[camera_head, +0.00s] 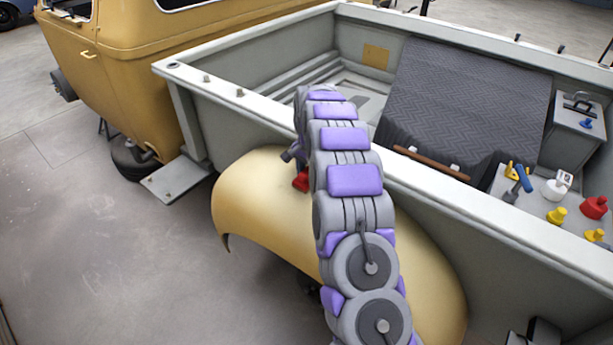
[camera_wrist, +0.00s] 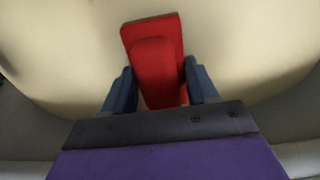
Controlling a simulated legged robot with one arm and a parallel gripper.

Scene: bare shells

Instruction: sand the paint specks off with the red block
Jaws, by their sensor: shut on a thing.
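My gripper (camera_wrist: 160,90) is shut on the red block (camera_wrist: 152,32), with one blue-grey finger on each side of it. In the head view a small part of the red block (camera_head: 301,181) shows beside my arm, over the cream-yellow fender (camera_head: 255,200). In the wrist view the fender (camera_wrist: 60,60) fills most of the background behind the block. I cannot tell whether the block touches the fender. I make out no paint specks in either view; my arm covers the middle of the fender in the head view.
The grey truck bed wall (camera_head: 480,215) rises right behind the fender. In the bed lie a dark ridged mat (camera_head: 465,95), a blue-handled tool (camera_head: 522,180), a white bottle (camera_head: 556,188) and red and yellow items. A yellow cab (camera_head: 130,70) stands at left. The floor (camera_head: 90,250) at left is clear.

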